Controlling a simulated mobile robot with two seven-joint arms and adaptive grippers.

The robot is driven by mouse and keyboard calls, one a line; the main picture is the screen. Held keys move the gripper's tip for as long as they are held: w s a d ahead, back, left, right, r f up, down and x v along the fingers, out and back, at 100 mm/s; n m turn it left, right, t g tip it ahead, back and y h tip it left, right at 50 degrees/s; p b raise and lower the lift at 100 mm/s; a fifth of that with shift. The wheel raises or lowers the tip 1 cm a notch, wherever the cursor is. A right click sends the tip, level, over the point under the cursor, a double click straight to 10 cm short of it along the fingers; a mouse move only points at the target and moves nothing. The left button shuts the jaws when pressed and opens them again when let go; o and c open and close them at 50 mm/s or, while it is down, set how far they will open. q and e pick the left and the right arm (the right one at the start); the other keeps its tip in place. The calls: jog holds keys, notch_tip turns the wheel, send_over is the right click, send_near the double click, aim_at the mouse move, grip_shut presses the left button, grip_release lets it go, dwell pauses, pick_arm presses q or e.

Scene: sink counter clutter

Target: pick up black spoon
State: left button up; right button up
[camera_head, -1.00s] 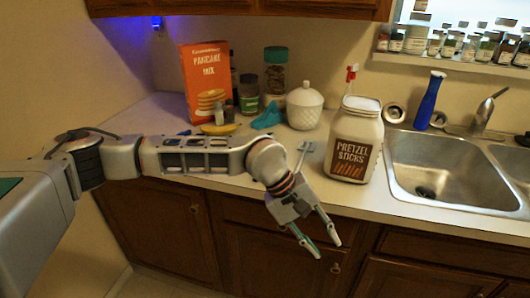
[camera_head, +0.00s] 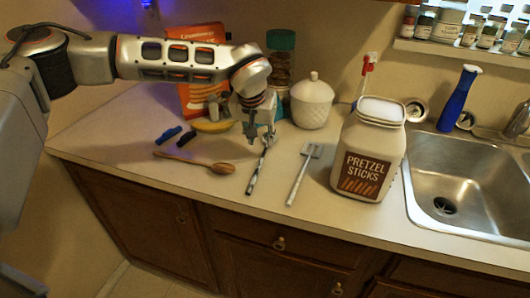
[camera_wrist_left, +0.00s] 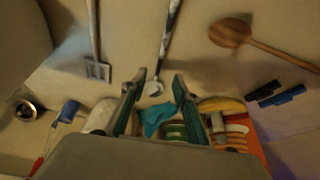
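The spoon with a black-and-white streaked handle (camera_head: 257,172) lies on the counter, handle towards the front edge, between a wooden spoon and a spatula. In the left wrist view its dark handle (camera_wrist_left: 170,30) runs down to a pale head between the fingers. My left gripper (camera_head: 261,142) points down over the head end of this spoon, partly hiding it. In the left wrist view the gripper (camera_wrist_left: 159,75) is open, with a finger on each side of the head and nothing held. I cannot tell its exact height. My right gripper is out of view.
The wooden spoon (camera_head: 195,162) lies to the left and the spatula (camera_head: 303,172) to the right. A pretzel sticks jar (camera_head: 368,150) stands beside the sink (camera_head: 460,180). Behind are a banana (camera_head: 212,127), a white lidded jar (camera_head: 312,104) and an orange box (camera_head: 195,33).

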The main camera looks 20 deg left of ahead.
aim_at(263, 155)
pick_arm(q)
jog(key=shift+f, duration=0.75)
jog(key=x, duration=0.4)
jog(key=shift+f, duration=0.45)
grip_shut()
